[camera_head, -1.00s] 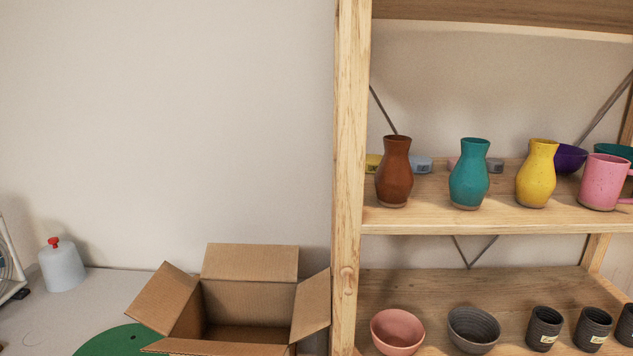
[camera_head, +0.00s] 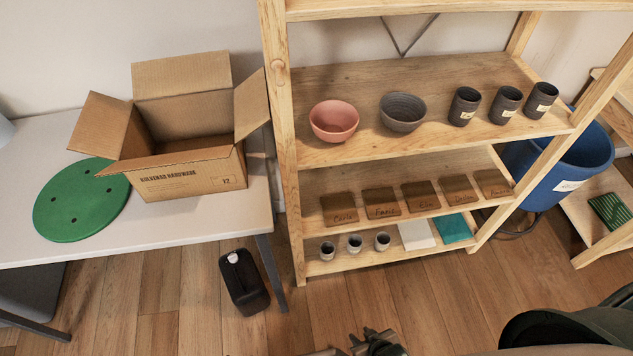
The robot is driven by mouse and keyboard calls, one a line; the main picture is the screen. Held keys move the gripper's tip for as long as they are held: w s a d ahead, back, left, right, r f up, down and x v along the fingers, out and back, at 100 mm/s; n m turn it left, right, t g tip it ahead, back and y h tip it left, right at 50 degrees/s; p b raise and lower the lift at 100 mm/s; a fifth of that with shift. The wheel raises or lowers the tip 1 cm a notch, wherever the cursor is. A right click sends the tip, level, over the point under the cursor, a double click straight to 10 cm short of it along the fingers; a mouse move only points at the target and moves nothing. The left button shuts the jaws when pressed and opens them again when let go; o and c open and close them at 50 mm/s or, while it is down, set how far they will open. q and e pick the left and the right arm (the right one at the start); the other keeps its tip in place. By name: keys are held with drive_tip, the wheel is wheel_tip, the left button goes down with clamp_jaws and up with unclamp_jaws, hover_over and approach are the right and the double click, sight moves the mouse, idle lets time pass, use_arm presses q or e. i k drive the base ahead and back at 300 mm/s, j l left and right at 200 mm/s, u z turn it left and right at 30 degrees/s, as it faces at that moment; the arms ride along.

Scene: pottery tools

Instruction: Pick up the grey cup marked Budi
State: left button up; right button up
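Three dark grey cups stand upright in a row on the wooden shelf's upper visible board: a left one (camera_head: 464,104), a middle one (camera_head: 505,104) and a right one (camera_head: 539,101). Each has a small pale label, and the writing is too small to read, so I cannot tell which is marked Budi. Part of my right gripper (camera_head: 376,343) shows at the bottom edge, low in front of the shelf and far from the cups. Its fingers are cut off, so its opening is unclear. My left gripper is not in view.
A pink bowl (camera_head: 334,121) and a dark bowl (camera_head: 402,112) stand left of the cups. Name-marked wooden tiles (camera_head: 381,204) lie on the board below. A shelf post and a blue bin (camera_head: 572,165) are at right. An open cardboard box (camera_head: 190,173) sits on the table.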

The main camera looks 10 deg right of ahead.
sight(327, 248)
drive_tip(key=k+l+z, duration=0.1)
drive_tip(key=l+z, duration=0.6)
drive_tip(key=l, duration=0.25)
drive_tip(key=l+z, duration=0.4)
drive_tip(key=k+l, duration=0.05)
drive_tip(key=l, duration=0.05)
